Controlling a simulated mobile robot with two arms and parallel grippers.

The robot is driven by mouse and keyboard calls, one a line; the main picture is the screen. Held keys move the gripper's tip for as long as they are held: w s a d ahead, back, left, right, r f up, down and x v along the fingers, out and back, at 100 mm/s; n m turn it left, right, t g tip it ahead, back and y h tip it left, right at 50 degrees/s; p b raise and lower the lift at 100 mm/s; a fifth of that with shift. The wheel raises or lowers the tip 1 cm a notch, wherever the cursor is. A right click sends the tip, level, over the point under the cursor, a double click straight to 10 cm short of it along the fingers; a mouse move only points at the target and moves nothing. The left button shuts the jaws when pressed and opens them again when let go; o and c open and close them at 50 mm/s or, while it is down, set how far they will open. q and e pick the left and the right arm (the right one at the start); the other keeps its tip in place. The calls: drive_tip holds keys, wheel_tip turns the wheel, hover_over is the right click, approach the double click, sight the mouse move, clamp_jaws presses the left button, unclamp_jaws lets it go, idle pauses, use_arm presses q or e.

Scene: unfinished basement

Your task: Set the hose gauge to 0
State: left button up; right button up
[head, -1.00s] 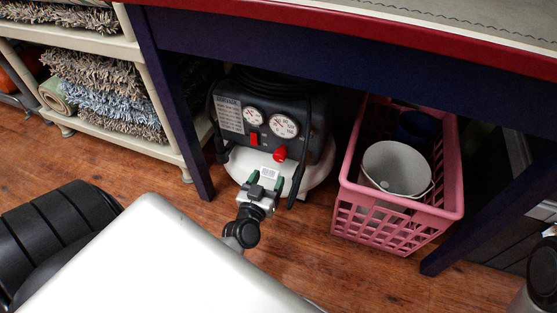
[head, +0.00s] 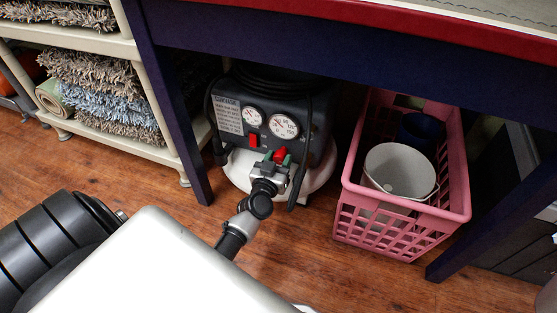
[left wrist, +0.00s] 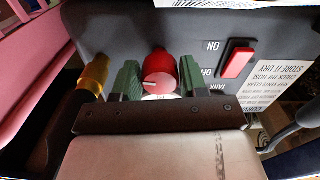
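The air compressor (head: 236,165) stands on the floor under the table. Its front has a smaller left gauge (head: 252,116) and a larger right gauge (head: 284,126); which is the hose gauge and where the needles point is too small to tell. A red knob (head: 280,154) sits below the gauges. My left gripper (head: 275,159) is at the knob. In the left wrist view, its green fingers (left wrist: 160,78) stand apart, one on each side of the red knob (left wrist: 160,66), very close to it; firm contact cannot be seen. My right gripper is not in view.
A red switch (left wrist: 237,62) marked ON and OFF and a brass fitting (left wrist: 95,75) flank the knob. A pink crate (head: 455,195) holding a white bucket (head: 390,168) stands right of the compressor. Table legs (head: 180,130) and a rug shelf (head: 160,153) bound the left.

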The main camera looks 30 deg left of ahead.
use_arm(q)
drive_tip(key=c, duration=0.5)
drive_tip(key=shift+n, duration=0.3)
